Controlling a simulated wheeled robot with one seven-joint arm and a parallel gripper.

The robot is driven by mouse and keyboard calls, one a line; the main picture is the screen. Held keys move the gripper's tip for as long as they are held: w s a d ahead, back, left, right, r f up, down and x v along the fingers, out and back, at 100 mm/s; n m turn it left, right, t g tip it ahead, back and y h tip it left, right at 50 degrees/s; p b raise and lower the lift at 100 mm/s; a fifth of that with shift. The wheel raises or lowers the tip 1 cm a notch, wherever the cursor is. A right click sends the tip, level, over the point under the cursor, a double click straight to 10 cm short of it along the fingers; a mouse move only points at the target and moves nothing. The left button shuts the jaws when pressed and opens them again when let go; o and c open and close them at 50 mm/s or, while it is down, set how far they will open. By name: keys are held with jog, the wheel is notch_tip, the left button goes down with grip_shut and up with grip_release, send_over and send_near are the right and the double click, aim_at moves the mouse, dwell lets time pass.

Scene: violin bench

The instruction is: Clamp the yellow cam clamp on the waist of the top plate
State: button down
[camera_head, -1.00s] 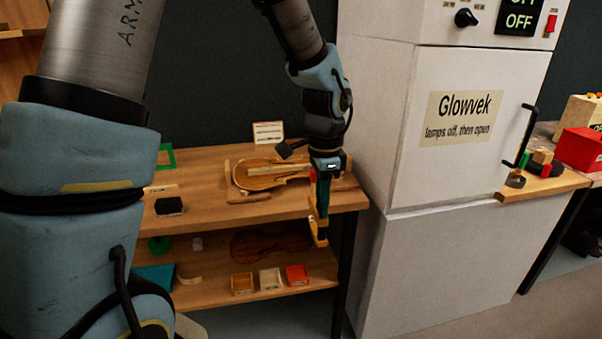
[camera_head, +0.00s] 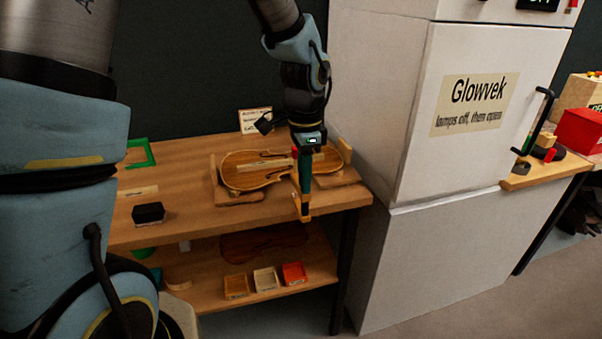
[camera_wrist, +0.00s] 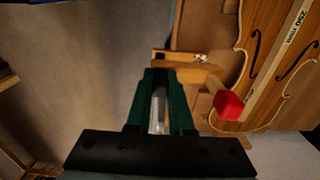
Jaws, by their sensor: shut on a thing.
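The violin-shaped top plate (camera_head: 250,182) lies on the bench in wooden supports, with a pale bar along its middle. In the wrist view the plate (camera_wrist: 257,38) is at the right, its bar marked 250 mm. My gripper (camera_head: 305,190) points down at the bench's front edge, by the plate's right part. Its green fingers are shut on the yellow cam clamp (camera_head: 304,217). In the wrist view the clamp (camera_wrist: 186,63) shows beyond the fingertips, with a red block-like end (camera_wrist: 229,105) beside or over the plate's edge. I cannot tell whether it touches. The fingers hide part of the clamp.
The bench (camera_head: 180,222) has a black block (camera_head: 149,213) and a green frame (camera_head: 138,154) at left. A small sign (camera_head: 255,120) stands behind the plate. Small trays, including a red one (camera_head: 294,273), sit on the lower shelf. A tall white cabinet (camera_head: 450,140) stands close at right.

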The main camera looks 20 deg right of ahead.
aim_at(297, 175)
jog(key=shift+r+p, duration=0.1)
jog(key=shift+p, duration=0.2)
jog(key=shift+w+d+p, duration=0.15)
jog(key=shift+w+p, duration=0.35)
jog(key=shift+w, duration=1)
jog(key=shift+w+d+p, duration=0.15)
jog(key=shift+w+p, duration=0.3)
jog(key=shift+w, duration=1)
jog(key=shift+p, duration=0.55)
jog(key=shift+w+d+p, duration=0.15)
jog(key=shift+w+p, duration=0.3)
jog(key=shift+w, duration=0.95)
jog(key=shift+w+d+p, duration=0.15)
jog(key=shift+w+p, duration=0.3)
jog(key=shift+w, duration=0.95)
jog(key=c, duration=0.7)
grip_release()
notch_tip(297, 175, up, 11)
jog(key=shift+f+b, duration=0.15)
jog(key=shift+b, duration=1)
